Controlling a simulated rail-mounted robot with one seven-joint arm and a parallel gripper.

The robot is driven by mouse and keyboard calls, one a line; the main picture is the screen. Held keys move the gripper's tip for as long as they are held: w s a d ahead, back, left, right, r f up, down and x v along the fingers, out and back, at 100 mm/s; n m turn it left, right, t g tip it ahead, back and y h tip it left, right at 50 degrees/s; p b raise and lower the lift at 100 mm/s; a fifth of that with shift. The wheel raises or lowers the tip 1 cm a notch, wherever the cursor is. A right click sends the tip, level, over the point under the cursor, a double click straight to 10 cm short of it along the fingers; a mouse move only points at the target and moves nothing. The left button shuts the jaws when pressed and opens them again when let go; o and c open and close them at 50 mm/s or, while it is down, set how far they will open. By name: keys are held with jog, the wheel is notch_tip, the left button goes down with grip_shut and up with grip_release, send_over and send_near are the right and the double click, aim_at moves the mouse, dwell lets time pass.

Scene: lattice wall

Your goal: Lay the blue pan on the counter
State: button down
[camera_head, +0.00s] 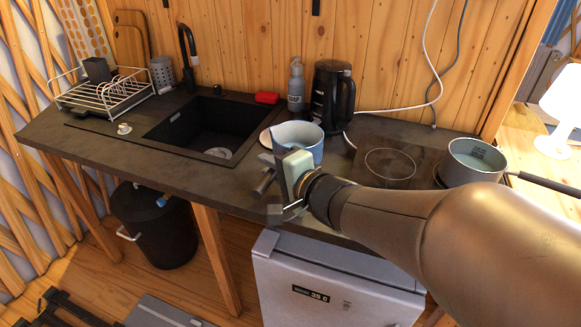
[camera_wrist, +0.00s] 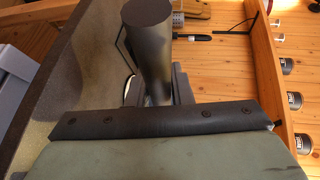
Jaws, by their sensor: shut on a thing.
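The blue pan (camera_head: 303,137), light blue with a pale inside, shows in the head view just behind my gripper, between the sink and the cooktop. Its lower part is partly hidden by my gripper (camera_head: 280,182). My gripper is shut on a dark round handle (camera_wrist: 149,45), which stands out between the fingers in the wrist view. The pan's body is not clear in that view. The pan looks upright over the counter (camera_head: 95,147); I cannot tell whether its base touches it.
A black kettle (camera_head: 331,97), a soap bottle (camera_head: 296,87) and a red sponge (camera_head: 267,98) stand behind. A second pan (camera_head: 474,160) sits on the cooktop (camera_head: 392,163) at right. The sink (camera_head: 205,125) is open at left, with a dish rack (camera_head: 105,97) beyond.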

jog(key=shift+s+a+f+p, duration=0.1)
jog(key=shift+s+f+p, duration=0.05)
jog(key=shift+s+p, duration=0.15)
jog(key=shift+w+d+f+p, duration=0.15)
jog(key=shift+w+f+p, duration=0.25)
jog(key=shift+w+f, duration=1.85)
jog(key=shift+w+d+f+p, duration=0.2)
jog(key=shift+w+f+p, duration=0.15)
jog(key=shift+w+f, duration=1.9)
jog(key=shift+w+d+f+p, duration=0.15)
jog(key=shift+w+f+p, duration=0.25)
jog(key=shift+w+f, duration=1.8)
jog(key=shift+w+r, duration=0.15)
jog(key=shift+w, duration=0.05)
jog(key=c, duration=1.3)
grip_release()
